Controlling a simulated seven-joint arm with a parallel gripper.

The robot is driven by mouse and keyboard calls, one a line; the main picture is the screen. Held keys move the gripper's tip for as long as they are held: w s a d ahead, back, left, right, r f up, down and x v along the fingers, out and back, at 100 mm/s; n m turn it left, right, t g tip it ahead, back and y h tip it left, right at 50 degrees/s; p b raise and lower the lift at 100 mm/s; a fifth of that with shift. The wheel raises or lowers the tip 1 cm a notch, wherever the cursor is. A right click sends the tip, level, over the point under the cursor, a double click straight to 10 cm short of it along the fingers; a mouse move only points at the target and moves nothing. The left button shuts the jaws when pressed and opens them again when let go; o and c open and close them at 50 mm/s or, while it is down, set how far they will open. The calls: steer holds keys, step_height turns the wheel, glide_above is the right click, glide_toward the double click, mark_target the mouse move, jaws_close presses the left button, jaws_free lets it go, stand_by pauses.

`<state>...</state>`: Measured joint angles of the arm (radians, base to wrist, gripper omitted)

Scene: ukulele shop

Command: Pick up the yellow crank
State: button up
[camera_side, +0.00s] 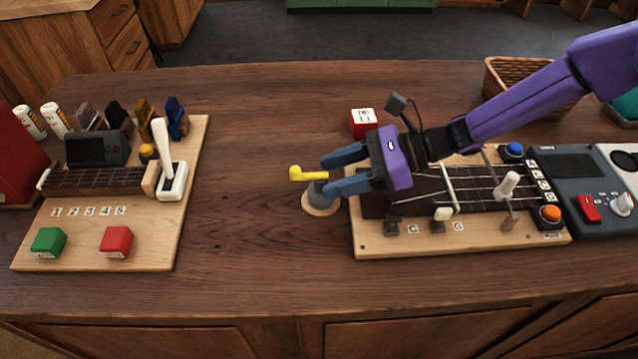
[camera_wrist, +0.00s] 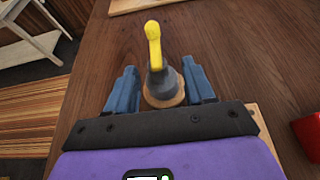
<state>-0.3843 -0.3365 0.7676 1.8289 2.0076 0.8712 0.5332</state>
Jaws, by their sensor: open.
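The yellow crank (camera_side: 308,174) stands out to the left at the top of a small dark grey post with a round wooden base (camera_side: 317,205), on the table. In the wrist view the crank (camera_wrist: 153,42) points away from my gripper, and its grey post (camera_wrist: 161,82) lies between the fingers. My gripper (camera_side: 334,173) is open, its two blue fingers on either side of the post. In the wrist view my gripper (camera_wrist: 160,88) shows a gap to each side of the post. The near finger hides part of the post in the side view.
Just right stands a wooden board (camera_side: 440,244) with a fretboard, levers and knobs. A red block (camera_side: 364,123) sits behind my gripper. A board with green and red buttons (camera_side: 115,241) is at left. The table (camera_side: 247,205) between the boards is mostly clear.

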mark_target(322, 178)
steer(key=x, duration=0.5)
steer(key=shift+s+r, duration=0.1)
steer(key=shift+r, duration=0.1)
jaws_close()
steer(key=shift+r, duration=0.1)
